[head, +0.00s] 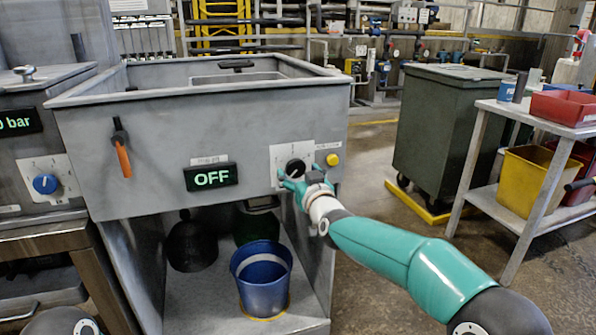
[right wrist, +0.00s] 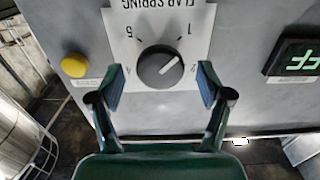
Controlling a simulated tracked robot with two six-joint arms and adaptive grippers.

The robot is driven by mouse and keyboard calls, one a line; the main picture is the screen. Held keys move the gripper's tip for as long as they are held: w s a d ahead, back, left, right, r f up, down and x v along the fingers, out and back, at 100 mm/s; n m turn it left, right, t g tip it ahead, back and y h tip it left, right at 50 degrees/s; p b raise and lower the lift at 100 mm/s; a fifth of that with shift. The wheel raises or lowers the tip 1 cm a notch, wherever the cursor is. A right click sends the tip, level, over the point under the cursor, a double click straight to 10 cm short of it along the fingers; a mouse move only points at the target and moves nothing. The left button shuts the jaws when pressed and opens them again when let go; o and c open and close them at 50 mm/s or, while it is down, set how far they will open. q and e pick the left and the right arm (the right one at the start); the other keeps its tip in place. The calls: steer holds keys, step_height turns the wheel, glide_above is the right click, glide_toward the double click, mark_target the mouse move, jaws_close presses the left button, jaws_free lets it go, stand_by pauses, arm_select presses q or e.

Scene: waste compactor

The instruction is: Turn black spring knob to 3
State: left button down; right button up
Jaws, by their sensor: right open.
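The black spring knob (head: 296,168) sits on a white dial plate on the front of the grey compactor. In the right wrist view the knob (right wrist: 158,68) appears upside down under the label "FLAP SPRING". Its white mark points to the upper right in that view, toward the side of the 1. A 5 shows at upper left; the 3 cannot be made out. My right gripper (head: 293,184) is open at the knob. In the right wrist view its fingers (right wrist: 160,84) stand either side of the knob's lower part, with gaps. My left gripper is not in view.
A yellow button (head: 333,160) is close beside the dial. A display (head: 211,177) reads OFF; an orange-handled lever (head: 122,157) is further left. A blue knob (head: 45,184) is on the neighbouring unit. A blue bucket (head: 262,280) stands below. A green bin (head: 440,130) stands to the right.

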steer(key=shift+w+a, duration=0.2)
steer(key=shift+w, duration=0.45)
steer(key=c, duration=1.1)
steer(key=shift+c, duration=0.2)
steer(key=shift+f+m, duration=0.1)
steer(key=shift+m, duration=0.2)
